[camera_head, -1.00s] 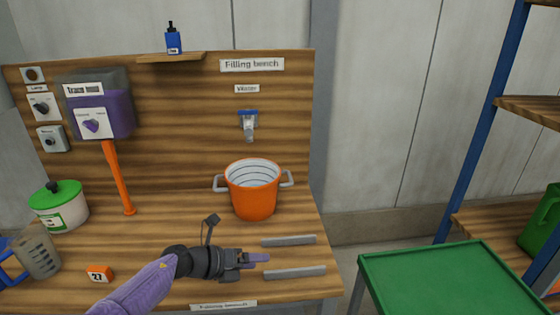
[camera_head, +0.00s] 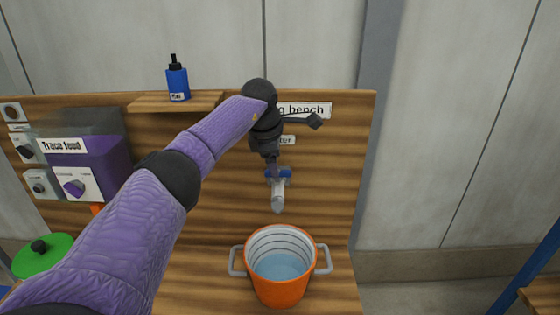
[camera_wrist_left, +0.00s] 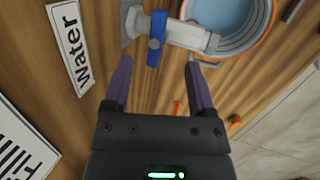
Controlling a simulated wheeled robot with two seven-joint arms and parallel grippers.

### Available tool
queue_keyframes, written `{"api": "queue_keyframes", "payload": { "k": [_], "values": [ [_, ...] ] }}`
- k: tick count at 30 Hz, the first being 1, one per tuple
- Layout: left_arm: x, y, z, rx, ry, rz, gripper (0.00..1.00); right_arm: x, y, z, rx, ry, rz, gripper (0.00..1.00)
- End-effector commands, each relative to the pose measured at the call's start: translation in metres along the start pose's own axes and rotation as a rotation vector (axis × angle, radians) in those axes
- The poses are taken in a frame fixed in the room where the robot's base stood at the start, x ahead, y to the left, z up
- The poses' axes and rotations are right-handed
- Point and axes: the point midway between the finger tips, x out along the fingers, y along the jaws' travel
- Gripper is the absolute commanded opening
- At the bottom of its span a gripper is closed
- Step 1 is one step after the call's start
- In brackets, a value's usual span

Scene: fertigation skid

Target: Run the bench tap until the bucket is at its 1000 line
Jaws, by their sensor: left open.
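The bench tap (camera_head: 278,195) is grey with a blue handle and juts from the wooden back panel. The blue handle (camera_wrist_left: 155,42) shows in the left wrist view. My left gripper (camera_wrist_left: 158,68) is open, with its purple fingers to either side of the handle's near end; I cannot tell whether they touch it. In the head view my left gripper (camera_head: 272,168) is just above the tap and partly hides it. The orange bucket (camera_head: 281,292) stands upright below the spout. Pale blue water (camera_head: 280,267) lies inside, with rings visible above it. The 1000 mark is not readable. No stream is clear.
A purple trace feed tank (camera_head: 95,160) hangs at the left. A blue bottle (camera_head: 177,82) stands on a small shelf (camera_head: 150,102) above. A green-lidded pot (camera_head: 45,258) sits at the left. The bench right of the bucket looks clear.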

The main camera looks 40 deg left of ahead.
Motion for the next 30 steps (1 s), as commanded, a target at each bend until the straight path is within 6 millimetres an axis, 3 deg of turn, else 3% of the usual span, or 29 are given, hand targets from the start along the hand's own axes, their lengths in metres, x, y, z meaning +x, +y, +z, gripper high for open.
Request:
{"api": "queue_keyframes", "payload": {
  "k": [6,17,27,30],
  "values": [
    [0.04,-0.001,0.001,-0.003,-0.002,-0.002,0.72,0.005,0.005,0.001,-0.004,-0.002,0.008,0.59],
    [0.047,0.0,0.001,-0.001,-0.002,0.0,0.7,0.005,0.002,0.0,-0.003,0.001,0.003,0.59],
    [0.047,0.0,0.001,-0.001,-0.002,0.0,0.0,0.005,-0.004,-0.003,0.0,0.006,-0.006,0.59],
    [0.047,0.0,0.001,-0.001,-0.002,-0.001,0.0,0.005,-0.004,-0.003,0.0,0.006,-0.006,0.59]
  ]
}}
